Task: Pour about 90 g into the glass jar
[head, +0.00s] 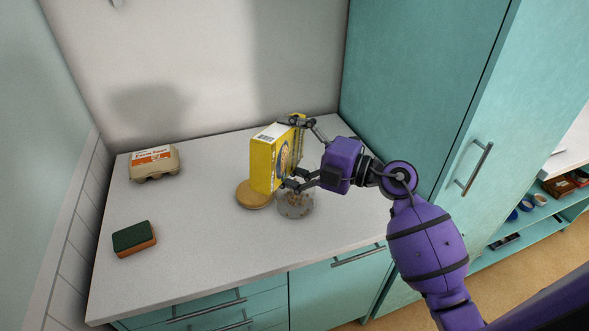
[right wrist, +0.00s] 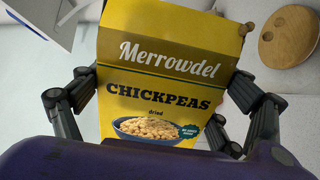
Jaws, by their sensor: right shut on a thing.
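A yellow Merrowdel dried chickpeas box (head: 265,163) is held above the counter, and its front fills the right wrist view (right wrist: 155,85). My right gripper (head: 292,153) is shut on it, with fingers on both sides of the box in the right wrist view (right wrist: 165,100). The glass jar (head: 296,207) stands on the counter just below the gripper, with tan bits showing inside; how full it is I cannot tell. Small tan balls, apparently chickpeas (right wrist: 244,29), show by the box's upper right corner. My left gripper is not in view.
A round wooden lid (head: 251,197) lies left of the jar and shows in the right wrist view (right wrist: 291,42). An egg carton (head: 154,164) stands at the back left, a green and orange sponge (head: 134,239) at the front left. A tall teal cabinet (head: 420,90) bounds the right.

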